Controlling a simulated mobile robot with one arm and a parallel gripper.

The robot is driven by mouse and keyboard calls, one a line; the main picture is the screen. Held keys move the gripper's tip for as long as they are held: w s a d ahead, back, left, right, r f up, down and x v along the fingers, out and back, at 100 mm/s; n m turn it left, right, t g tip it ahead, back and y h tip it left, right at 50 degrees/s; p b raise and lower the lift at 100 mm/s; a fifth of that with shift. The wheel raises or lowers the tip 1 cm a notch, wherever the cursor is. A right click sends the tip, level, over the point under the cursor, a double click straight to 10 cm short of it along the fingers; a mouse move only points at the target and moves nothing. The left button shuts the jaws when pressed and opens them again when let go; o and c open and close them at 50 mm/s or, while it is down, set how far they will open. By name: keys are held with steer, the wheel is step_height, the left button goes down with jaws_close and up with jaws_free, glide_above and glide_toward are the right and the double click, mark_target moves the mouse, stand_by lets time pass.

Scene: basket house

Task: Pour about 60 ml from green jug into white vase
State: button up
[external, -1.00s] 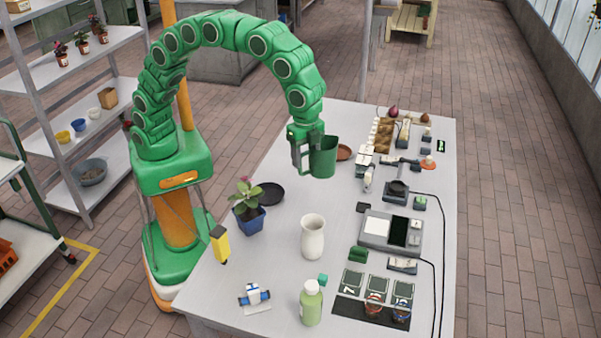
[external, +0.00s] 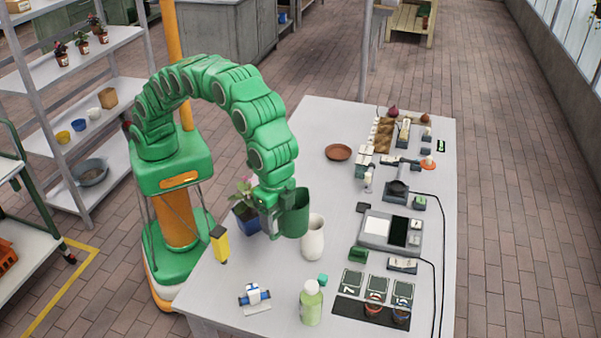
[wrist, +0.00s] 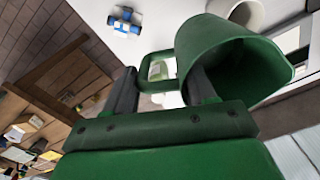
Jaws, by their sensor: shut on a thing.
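The green jug (external: 294,214) is held in the air in my gripper (external: 270,218), which is shut on its handle side. The jug looks about upright in the external view. The rim of the white vase (wrist: 243,12) shows beyond the jug at the top. I cannot see how much liquid is in the jug.
A potted plant in a blue pot (external: 246,219) stands close behind my gripper, left of the vase. A green bottle (external: 311,303) and a blue-white item (external: 254,296) stand in front. A scale (external: 390,231) lies to the right. The table's back left is clear.

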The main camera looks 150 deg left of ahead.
mark_target(283, 228)
steer(key=shift+w+d, duration=1.35)
steer(key=shift+d, duration=1.45)
step_height(283, 228, down, 12)
steer(key=shift+n, duration=0.3)
steer(key=shift+s+a+r, duration=0.1)
steer(key=shift+a+r, duration=0.05)
steer(key=shift+a, duration=0.1)
steer(key=s+a+r+t+h, duration=0.1)
steer(key=a+r+h, duration=0.1)
steer(key=s+a+r+t+h, duration=0.1)
steer(key=a+r+h, duration=0.1)
steer(key=s+a+r+t+h, duration=0.1)
steer(key=a+r+h, duration=0.1)
steer(key=a, duration=0.1)
steer(key=shift+s+h, duration=0.15)
steer(key=shift+h, duration=0.25)
steer(key=shift+s+a+r+t+h, duration=0.15)
steer(key=shift+a+r+t+h, duration=0.15)
steer(key=shift+r+h, duration=0.15)
steer(key=shift+a+r+h, duration=0.15)
steer(key=shift+a+h, duration=0.05)
steer(key=shift+h, duration=0.05)
steer(key=shift+s+a+r+h, duration=0.15)
steer(key=shift+r+h, duration=0.05)
steer(key=shift+h, duration=0.1)
